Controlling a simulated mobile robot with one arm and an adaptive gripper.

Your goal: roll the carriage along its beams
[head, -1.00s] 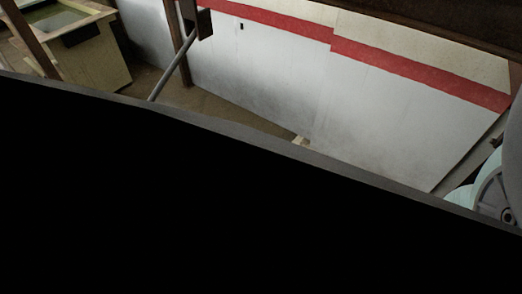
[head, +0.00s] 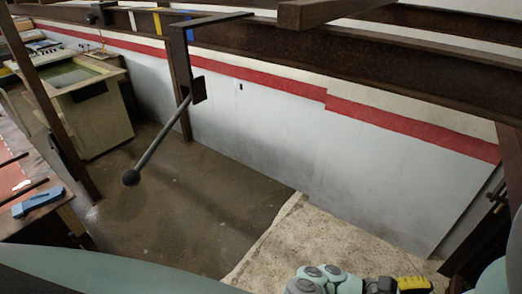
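Long rusty brown beams (head: 350,58) run across the top of the head view. A dark metal bracket (head: 180,75) hangs from them left of centre and has a plate low on it. From the plate a grey lever (head: 163,138) slants down to the left and ends in a dark ball knob (head: 131,177). I cannot tell for sure which part is the carriage; the bracket and lever may belong to it. At the bottom edge are my pale arm joints, with a dark and yellow end piece (head: 412,284) beside them. Its fingers cannot be made out, and it is far from the lever.
A cream cabinet (head: 97,118) with a recessed top stands at the left. A bench (head: 22,232) with a blue tool (head: 38,202) is at the left edge. A white wall with a red stripe (head: 270,82) closes the back. The brown floor (head: 200,190) below the lever is clear.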

